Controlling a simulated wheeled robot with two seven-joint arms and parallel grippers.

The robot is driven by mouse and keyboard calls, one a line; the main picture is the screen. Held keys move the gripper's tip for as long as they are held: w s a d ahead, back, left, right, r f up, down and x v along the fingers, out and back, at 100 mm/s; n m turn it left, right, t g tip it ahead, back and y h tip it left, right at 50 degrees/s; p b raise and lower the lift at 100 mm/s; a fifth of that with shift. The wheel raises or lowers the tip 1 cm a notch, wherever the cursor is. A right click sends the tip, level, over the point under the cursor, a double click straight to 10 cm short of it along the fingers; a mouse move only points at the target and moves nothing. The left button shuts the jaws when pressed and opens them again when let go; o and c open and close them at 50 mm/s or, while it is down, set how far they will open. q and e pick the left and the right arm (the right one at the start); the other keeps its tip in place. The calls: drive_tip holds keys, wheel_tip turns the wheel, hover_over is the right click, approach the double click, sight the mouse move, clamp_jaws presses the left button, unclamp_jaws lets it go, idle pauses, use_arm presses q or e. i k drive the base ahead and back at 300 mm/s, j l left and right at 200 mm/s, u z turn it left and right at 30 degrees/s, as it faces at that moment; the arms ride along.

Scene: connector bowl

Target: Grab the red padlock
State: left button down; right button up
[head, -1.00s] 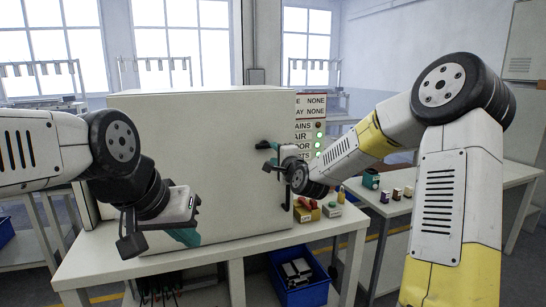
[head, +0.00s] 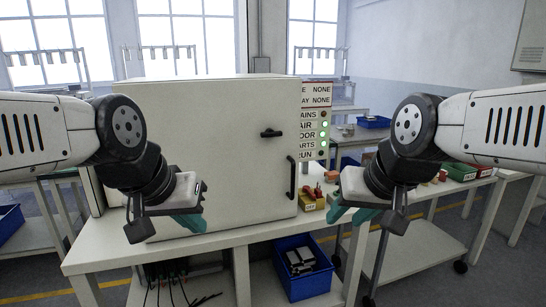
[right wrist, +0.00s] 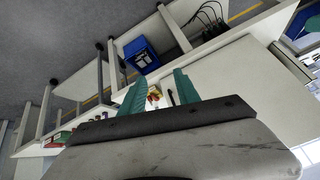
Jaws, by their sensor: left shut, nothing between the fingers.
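Small red items (head: 309,192) sit at a yellow bin (head: 312,204) on the bench, just right of the big cabinet. One may be the red padlock, but they are too small to tell. The bin also shows between my fingers in the right wrist view (right wrist: 154,98), some way beyond them. My right gripper (head: 351,215) is in front and to the right of the bin; its teal fingers (right wrist: 158,82) are apart and empty. My left gripper (head: 188,222) is shut and empty in front of the cabinet's lower left.
The cabinet (head: 205,150) is closed, with a black latch (head: 271,133) and a vertical handle (head: 291,178). A status panel (head: 316,125) stands beside it. A blue bin (head: 301,270) sits below the bench. A side table with small parts (head: 440,178) is partly behind my right arm.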

sight(317, 191)
drive_tip(key=i, duration=1.35)
drive_tip(key=l+z, duration=0.05)
drive_tip(key=l, duration=0.1)
